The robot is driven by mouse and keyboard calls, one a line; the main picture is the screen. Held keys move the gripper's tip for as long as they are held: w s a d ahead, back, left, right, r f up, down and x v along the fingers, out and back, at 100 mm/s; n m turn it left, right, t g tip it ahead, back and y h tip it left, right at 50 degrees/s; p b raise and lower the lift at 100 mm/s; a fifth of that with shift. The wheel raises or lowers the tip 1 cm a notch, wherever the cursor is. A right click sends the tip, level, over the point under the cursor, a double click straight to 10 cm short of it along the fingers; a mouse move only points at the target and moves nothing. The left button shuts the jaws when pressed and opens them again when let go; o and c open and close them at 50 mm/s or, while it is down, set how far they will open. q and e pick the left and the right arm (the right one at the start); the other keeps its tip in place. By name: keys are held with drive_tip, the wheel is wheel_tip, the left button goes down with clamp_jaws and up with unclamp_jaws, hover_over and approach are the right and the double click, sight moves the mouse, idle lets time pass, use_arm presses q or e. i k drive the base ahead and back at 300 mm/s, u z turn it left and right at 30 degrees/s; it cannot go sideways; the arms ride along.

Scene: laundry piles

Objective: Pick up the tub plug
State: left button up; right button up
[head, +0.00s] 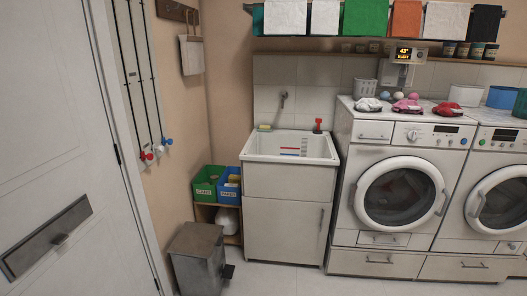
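The white laundry tub (272,158) stands on a white cabinet against the tiled wall. A small red object with a dark part (317,126) stands on the tub's back right rim; it is too small to tell whether it is the tub plug. Red and blue marks or strips show inside the basin, and much of the basin floor is hidden by the front wall. No other plug can be made out. Neither of my grippers is in view.
Front-loading washers (400,195) stand right of the tub, with folded cloths on top. Green (207,189) and blue (228,190) bins sit on a low shelf left of the tub. A grey pedal bin (197,258) stands in front of them. The floor before the tub is clear.

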sight(318, 121)
drive_tip(key=i, duration=0.4)
drive_tip(key=z, duration=1.6)
drive_tip(key=i, duration=1.6)
drive_tip(key=u, duration=0.55)
